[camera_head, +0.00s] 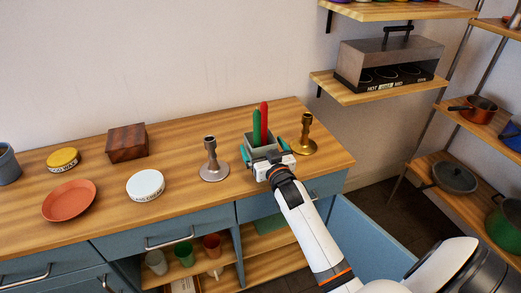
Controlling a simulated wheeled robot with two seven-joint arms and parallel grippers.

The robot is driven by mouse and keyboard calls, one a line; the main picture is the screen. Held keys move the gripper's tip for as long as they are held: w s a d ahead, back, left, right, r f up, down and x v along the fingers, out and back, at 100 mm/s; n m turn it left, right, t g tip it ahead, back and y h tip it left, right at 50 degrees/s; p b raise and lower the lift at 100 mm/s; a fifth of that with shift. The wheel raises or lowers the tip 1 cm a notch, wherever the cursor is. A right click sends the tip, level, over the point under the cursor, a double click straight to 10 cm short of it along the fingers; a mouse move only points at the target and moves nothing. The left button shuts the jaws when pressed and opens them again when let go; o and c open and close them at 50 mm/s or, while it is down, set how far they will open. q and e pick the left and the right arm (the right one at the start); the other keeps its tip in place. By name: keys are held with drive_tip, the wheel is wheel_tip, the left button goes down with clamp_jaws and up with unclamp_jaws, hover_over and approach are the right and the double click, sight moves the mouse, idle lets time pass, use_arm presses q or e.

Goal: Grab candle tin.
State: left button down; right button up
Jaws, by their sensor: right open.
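A small grey square tin (263,151) stands upright near the back right of the wooden counter. A green candle (257,128) and a red candle (264,117) stand up out of it. My right gripper (262,149) reaches it from the front, with one teal finger on each side of the tin. The jaws are open around it; whether the fingers touch its walls I cannot tell. The gripper body hides the lower front of the tin. My left gripper is not in view.
A silver candlestick (211,163) stands close to the left of the tin, and a brass candlestick (303,138) close to the right. A white round tin (146,185), a wooden box (127,143), a terracotta plate (69,200) and a yellow tin (62,159) are further left.

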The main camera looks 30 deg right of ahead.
drive_tip(key=x, duration=0.2)
drive_tip(key=shift+w, duration=0.3)
drive_tip(key=c, duration=1.1)
drive_tip(key=shift+r, duration=0.15)
